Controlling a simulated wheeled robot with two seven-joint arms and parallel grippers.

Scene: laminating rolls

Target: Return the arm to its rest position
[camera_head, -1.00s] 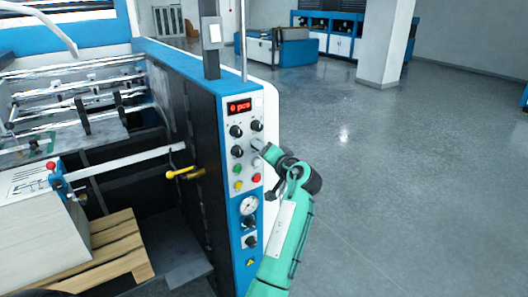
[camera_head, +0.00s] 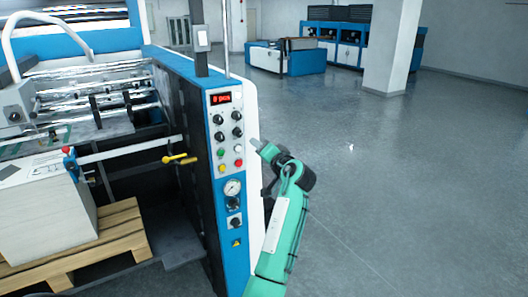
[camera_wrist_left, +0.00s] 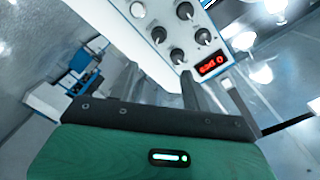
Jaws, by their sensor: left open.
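My left arm is teal and rises from the bottom of the head view. Its gripper (camera_head: 257,145) is just right of the machine's control panel (camera_head: 227,150) and shows no contact with it. In the left wrist view the two dark fingers of the gripper (camera_wrist_left: 213,88) stand apart with nothing between them. The panel also shows there at the top (camera_wrist_left: 180,25), with black knobs and a red display (camera_wrist_left: 212,65). In the head view the red display (camera_head: 221,99) appears to read "0 pcs". My right gripper is out of view.
The blue and white machine (camera_head: 175,70) fills the left side, with a paper stack (camera_head: 45,220) on a wooden pallet (camera_head: 125,225) and a yellow handle (camera_head: 178,159). A white pillar (camera_head: 390,50) and a blue machine (camera_head: 285,58) stand far back. Open grey floor (camera_head: 420,180) lies to the right.

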